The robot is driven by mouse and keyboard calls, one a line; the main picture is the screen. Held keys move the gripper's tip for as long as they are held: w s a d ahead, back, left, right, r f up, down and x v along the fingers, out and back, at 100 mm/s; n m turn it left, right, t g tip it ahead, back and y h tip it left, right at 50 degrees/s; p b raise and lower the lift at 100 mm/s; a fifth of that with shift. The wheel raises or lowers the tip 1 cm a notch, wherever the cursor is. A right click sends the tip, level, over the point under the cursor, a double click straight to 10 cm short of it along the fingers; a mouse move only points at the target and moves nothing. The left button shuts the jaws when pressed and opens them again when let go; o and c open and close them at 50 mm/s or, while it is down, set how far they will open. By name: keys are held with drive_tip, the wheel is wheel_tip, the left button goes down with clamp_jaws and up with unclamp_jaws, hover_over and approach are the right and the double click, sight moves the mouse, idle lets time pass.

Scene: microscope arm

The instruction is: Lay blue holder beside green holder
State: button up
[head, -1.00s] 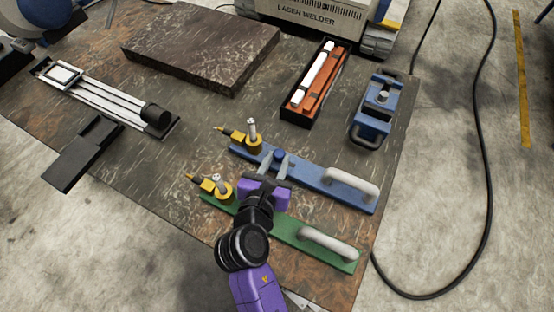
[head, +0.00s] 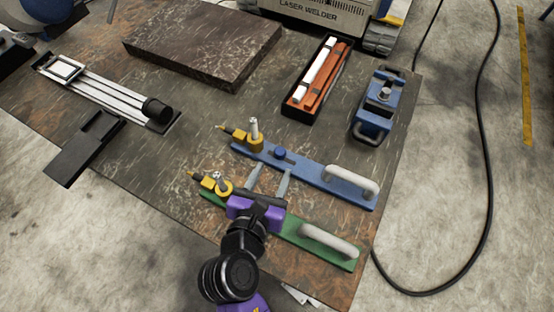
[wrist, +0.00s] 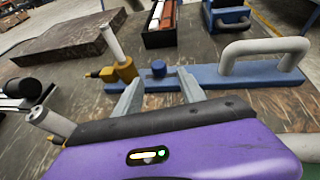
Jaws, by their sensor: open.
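The blue holder (head: 312,173) lies flat on the table, a long blue bar with a grey handle at its right end, a blue knob near the middle and a yellow fitting at its left end. The green holder (head: 286,227) lies beside it, nearer to me and roughly parallel, with a gap between them. My gripper (head: 270,169) is open, with its fingers reaching over that gap toward the blue bar near the knob. In the wrist view the blue holder (wrist: 270,74) lies ahead of the open, empty fingers. My gripper and wrist hide part of the green bar.
Behind stand an open black box with orange and white contents (head: 318,78), a blue clamp-like device (head: 378,103) and a dark slab (head: 203,43). A rail device (head: 107,92) lies at left.

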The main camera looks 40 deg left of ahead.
drive_tip(key=v, duration=0.5)
drive_tip(key=shift+s+d+r, duration=0.1)
drive_tip(key=shift+s+r, duration=0.2)
